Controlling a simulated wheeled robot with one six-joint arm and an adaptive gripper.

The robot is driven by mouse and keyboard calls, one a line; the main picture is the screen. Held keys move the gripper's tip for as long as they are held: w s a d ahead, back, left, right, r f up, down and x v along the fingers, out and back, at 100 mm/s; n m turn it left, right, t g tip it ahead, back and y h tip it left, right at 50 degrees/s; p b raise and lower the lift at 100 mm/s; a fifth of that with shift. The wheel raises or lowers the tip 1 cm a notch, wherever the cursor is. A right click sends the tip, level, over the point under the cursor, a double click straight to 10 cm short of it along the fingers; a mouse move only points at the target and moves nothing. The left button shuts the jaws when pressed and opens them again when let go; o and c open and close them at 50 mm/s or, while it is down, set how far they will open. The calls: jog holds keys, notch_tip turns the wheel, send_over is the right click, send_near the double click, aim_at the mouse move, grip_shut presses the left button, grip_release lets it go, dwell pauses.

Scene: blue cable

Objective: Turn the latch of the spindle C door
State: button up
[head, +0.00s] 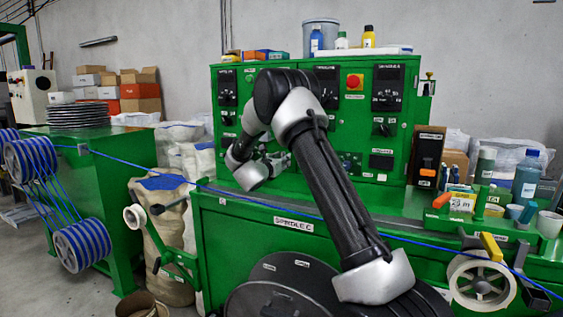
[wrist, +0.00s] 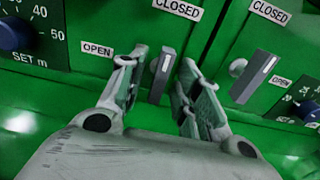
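In the wrist view, a grey latch lever (wrist: 161,74) with a white mark stands between my fingers, pointing toward a CLOSED label (wrist: 178,9). An OPEN label (wrist: 97,49) is to its left. My gripper (wrist: 163,62) is open, one finger on each side of the lever; I cannot tell whether either touches it. A second similar lever (wrist: 256,77) is to the right, across a panel seam, with its own CLOSED and OPEN labels. In the head view my gripper (head: 277,160) is at the green cabinet (head: 228,168); my arm hides the latches. A SPINDLE C label (head: 292,222) is on the lower green front.
Dials (wrist: 14,34) flank the levers in the wrist view. In the head view, a blue cable (head: 140,166) runs across the green machine's front. A red button (head: 354,82) is on the cabinet. Bottles (head: 527,172) and cups crowd the right ledge.

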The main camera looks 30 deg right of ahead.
jog(key=v, duration=1.2)
